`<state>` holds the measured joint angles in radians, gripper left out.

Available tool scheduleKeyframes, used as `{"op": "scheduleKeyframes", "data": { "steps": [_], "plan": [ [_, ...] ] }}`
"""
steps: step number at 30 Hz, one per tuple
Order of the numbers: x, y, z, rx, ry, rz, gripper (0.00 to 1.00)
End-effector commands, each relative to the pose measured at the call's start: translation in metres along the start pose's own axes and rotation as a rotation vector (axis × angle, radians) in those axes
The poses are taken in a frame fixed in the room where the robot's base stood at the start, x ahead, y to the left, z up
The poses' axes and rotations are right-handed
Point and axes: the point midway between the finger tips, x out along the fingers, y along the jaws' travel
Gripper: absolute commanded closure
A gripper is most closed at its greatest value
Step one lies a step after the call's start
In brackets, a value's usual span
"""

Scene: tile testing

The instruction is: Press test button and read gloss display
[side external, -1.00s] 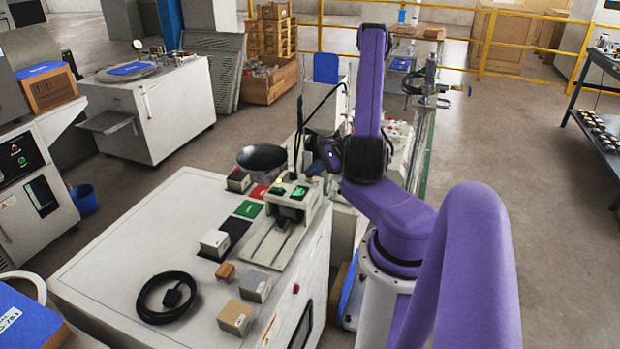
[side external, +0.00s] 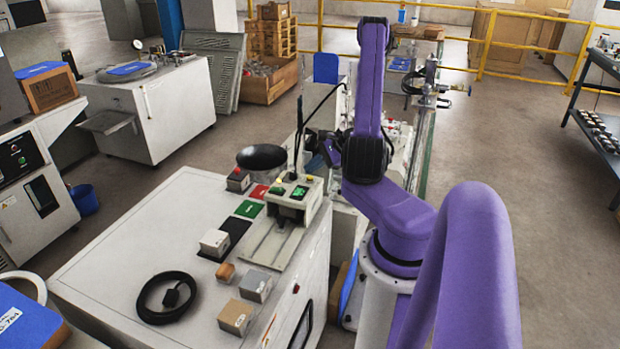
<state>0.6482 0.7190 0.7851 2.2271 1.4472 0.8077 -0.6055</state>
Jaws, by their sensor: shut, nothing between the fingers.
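The tester (side external: 312,205) is a small pale unit on the near white cabinet's right back corner. A lit green patch (side external: 300,191) shows on its top, with a smaller dark or greenish spot (side external: 279,191) left of it. Which one is the test button or the gloss display, and any reading, is too small to tell. A flat pale plate (side external: 266,247) extends from its front. My gripper (side external: 327,153) is a small dark shape behind and above the tester, partly hidden by my purple arm. It appears shut and empty, apart from the tester.
On the cabinet top (side external: 110,262) lie a black cable coil (side external: 166,318), a grey block (side external: 215,241), an orange block (side external: 226,272), two more blocks (side external: 236,316), and green (side external: 248,209) and red flat pieces. A box with a red button (side external: 238,180) stands behind. A thin black rod rises by the tester.

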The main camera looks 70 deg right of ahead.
Motion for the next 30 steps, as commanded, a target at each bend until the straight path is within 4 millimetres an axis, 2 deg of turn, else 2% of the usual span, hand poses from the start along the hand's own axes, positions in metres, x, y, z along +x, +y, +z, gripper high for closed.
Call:
{"op": "scheduleKeyframes", "data": {
  "steps": [18,30],
  "plan": [
    [-0.033,-0.024,0.023,-0.001,0.001,-0.002,1.00],
    [-0.035,-0.025,0.025,0.000,0.000,0.000,1.00]
  ]
}}
